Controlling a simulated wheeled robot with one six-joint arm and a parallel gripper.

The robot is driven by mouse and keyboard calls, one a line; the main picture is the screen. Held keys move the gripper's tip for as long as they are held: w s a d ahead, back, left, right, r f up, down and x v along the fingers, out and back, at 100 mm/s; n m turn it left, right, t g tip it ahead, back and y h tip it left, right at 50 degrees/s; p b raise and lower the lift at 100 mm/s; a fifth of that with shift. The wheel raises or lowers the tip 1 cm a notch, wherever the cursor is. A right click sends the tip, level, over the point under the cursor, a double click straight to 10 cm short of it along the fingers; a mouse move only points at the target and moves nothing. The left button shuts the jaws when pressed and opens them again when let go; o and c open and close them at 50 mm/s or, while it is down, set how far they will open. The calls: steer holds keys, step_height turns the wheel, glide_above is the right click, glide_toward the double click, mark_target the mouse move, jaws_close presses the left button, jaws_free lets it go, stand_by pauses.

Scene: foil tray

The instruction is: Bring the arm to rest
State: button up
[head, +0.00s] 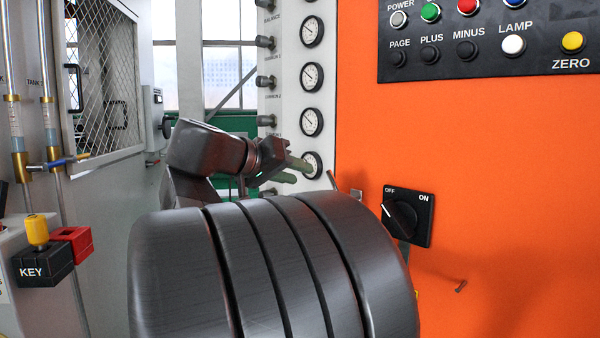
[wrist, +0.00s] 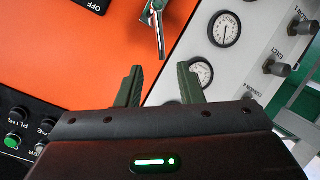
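My gripper (head: 294,171) shows in the head view beyond the dark bulk of my own arm, in front of the gauge panel. In the wrist view its two dark green fingers stand well apart, and the gap between the fingertips (wrist: 159,69) is empty. It is open and touches nothing that I can see. My arm hides much of the middle and lower part of the head view. No foil tray shows in either view.
An orange panel (head: 470,190) with a black OFF/ON switch (head: 408,215) stands close on the right. A white gauge panel (head: 297,85) is behind my gripper. A metal lever (wrist: 155,22) sticks out past the fingertips. A KEY box (head: 43,266) is at the lower left.

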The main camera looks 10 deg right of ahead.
mark_target(332, 182)
steer(key=shift+s+a+r, duration=0.1)
steer(key=shift+s+a, duration=0.1)
steer(key=shift+a, duration=0.05)
steer(key=shift+d, duration=0.1)
steer(key=b+x, duration=0.2)
steer(key=x, duration=1.1)
steer(key=shift+w+d+b, duration=0.25)
steer(key=shift+d+b, duration=0.05)
steer(key=shift+b, duration=0.1)
steer(key=shift+a, duration=0.1)
